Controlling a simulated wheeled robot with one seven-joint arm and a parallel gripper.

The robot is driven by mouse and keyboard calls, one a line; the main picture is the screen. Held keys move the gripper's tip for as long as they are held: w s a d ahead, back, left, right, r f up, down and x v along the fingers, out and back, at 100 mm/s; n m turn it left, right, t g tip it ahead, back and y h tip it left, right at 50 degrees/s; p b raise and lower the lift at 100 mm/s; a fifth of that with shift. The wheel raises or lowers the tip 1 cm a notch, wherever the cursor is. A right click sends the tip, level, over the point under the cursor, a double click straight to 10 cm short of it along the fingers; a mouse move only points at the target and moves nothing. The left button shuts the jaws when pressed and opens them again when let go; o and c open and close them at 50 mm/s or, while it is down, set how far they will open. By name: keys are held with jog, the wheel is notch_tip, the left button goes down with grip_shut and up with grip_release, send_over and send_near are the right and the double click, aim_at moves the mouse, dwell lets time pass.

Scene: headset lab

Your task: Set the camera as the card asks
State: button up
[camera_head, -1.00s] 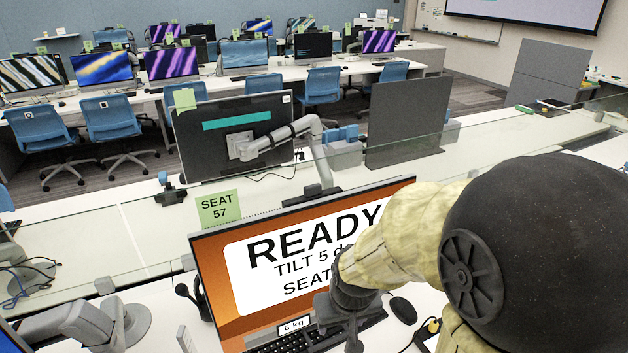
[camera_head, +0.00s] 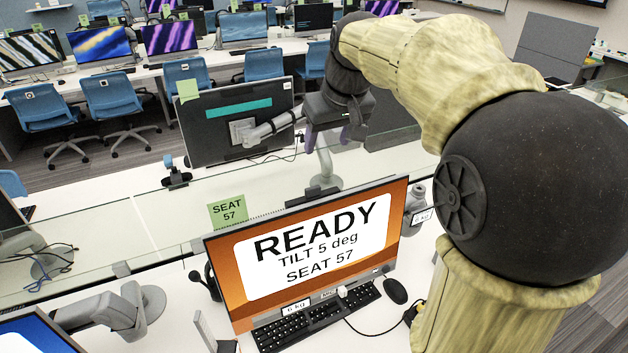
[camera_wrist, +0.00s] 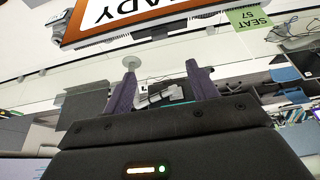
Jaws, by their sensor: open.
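A monitor (camera_head: 315,250) with an orange screen reads "READY, TILT 5 deg, SEAT 57". It stands on the near desk and its upper edge shows in the wrist view (camera_wrist: 150,12). A green card (camera_head: 228,210) reading "SEAT 57" sits at its top left edge; it shows in the wrist view (camera_wrist: 249,19). My gripper (camera_head: 337,132) is raised beyond the monitor's top edge, before the back of another monitor (camera_head: 232,135). In the wrist view its purple fingers (camera_wrist: 161,72) are apart, with nothing gripped.
A keyboard (camera_head: 318,318) and a black mouse (camera_head: 395,290) lie before the orange monitor. A glass divider (camera_head: 120,235) runs along the desk behind it. A grey monitor arm (camera_head: 115,310) stands at lower left. Blue chairs (camera_head: 108,97) and more desks are farther back.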

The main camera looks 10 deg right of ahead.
aim_at(313, 188)
jog(key=p+x, duration=0.3)
jog(key=x, duration=1.4)
jog(key=shift+w+f, duration=0.1)
jog(key=shift+f, duration=0.15)
jog(key=shift+c, duration=0.2)
